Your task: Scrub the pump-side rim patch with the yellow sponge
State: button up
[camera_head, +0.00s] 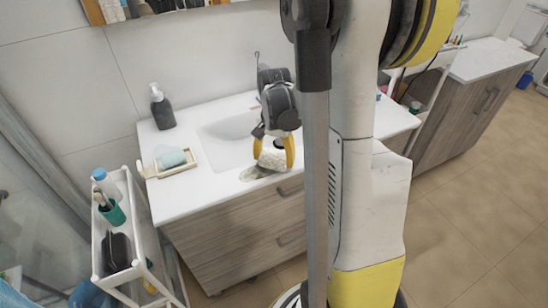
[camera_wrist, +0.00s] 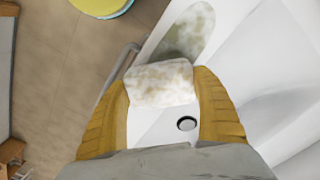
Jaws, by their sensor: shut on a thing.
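My gripper (camera_head: 274,155) is over the front rim of the white sink, its yellow fingers shut on a pale block, the sponge (camera_head: 272,158). In the wrist view, the sponge (camera_wrist: 160,83) is off-white with brownish mottling, not clearly yellow, and sits between both fingertips (camera_wrist: 165,92). A greenish-grey grime patch (camera_wrist: 192,30) lies on the rim just beyond the sponge. A dark pump bottle (camera_head: 162,107) stands at the back left.
A mint-coloured sponge or soap (camera_head: 172,157) lies in a wooden dish (camera_head: 178,171) on the left of the counter. A white cart (camera_head: 126,277) with a bottle and cup stands at the left. The basin (camera_head: 225,130) is empty. A dark round hole (camera_wrist: 187,123) shows in the wrist view.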

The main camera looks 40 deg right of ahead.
jog(key=shift+f+b, duration=0.4)
jog(key=shift+f, duration=0.1)
